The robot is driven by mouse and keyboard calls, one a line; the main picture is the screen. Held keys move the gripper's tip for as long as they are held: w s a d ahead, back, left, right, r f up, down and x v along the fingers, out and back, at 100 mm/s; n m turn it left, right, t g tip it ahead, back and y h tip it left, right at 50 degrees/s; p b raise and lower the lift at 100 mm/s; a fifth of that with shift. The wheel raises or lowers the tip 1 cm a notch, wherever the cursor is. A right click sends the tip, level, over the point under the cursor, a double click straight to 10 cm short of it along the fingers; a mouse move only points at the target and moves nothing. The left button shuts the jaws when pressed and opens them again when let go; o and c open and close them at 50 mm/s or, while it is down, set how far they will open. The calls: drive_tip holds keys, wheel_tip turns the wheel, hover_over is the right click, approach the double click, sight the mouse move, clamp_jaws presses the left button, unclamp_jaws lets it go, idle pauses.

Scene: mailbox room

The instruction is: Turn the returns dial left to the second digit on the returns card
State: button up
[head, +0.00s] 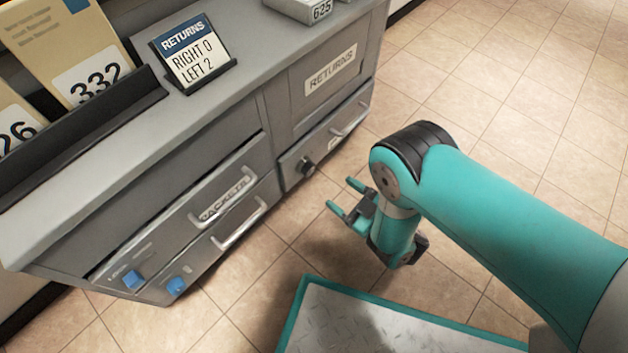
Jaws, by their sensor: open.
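The returns card (187,54) stands in a dark holder on the cabinet top and reads "RETURNS, RIGHT 0, LEFT 2". The returns dial (306,167) is a small dark round knob on the front of the cabinet, below the panel labelled RETURNS (330,79). Its digits and pointer are too small to read. My gripper (343,196) is open and empty. Its two teal fingers point toward the cabinet front, to the lower right of the dial and apart from it.
A bar handle (350,120) is right of the dial. Envelopes (68,45) stand in a dark rack. Tiled floor is clear at right.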

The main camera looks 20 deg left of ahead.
sight(312, 171)
drive_tip(key=b+x, duration=0.6)
drive_tip(key=x, duration=0.1)
drive_tip(key=shift+a+f, duration=0.2)
drive_tip(key=shift+a, duration=0.15)
drive_tip(key=shift+w+a+r+b, duration=0.35)
drive_tip(key=shift+a+b, duration=0.15)
drive_tip(key=shift+a, duration=0.1)
drive_tip(key=shift+c, duration=0.2)
drive_tip(key=c, duration=0.9)
